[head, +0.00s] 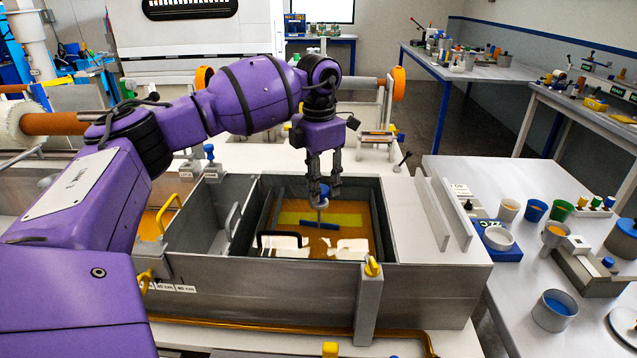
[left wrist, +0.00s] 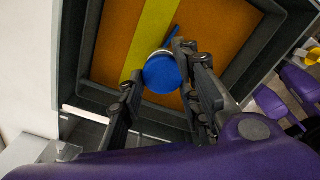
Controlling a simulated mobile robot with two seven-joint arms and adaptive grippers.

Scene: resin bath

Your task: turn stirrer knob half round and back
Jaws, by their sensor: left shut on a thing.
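The stirrer knob is a round blue cap (left wrist: 162,74) with a pale ring at its edge, seen from above in the left wrist view. In the head view the knob (head: 323,190) is small and partly hidden by my fingers. Below it the stirrer's thin shaft goes down to a blue paddle bar (head: 319,224) at the orange resin bath (head: 290,208). My left gripper (head: 323,184) points down over the bath and is shut on the knob, with fingers on either side of it (left wrist: 158,78). My right gripper is not in view.
The grey metal tank wall (head: 440,290) surrounds the bath. A black handle (head: 282,237) stands at the bath's near side. A yellow-topped post (head: 372,266) rises at the near wall. Cups and a scale stand on the white table (head: 500,175) at right.

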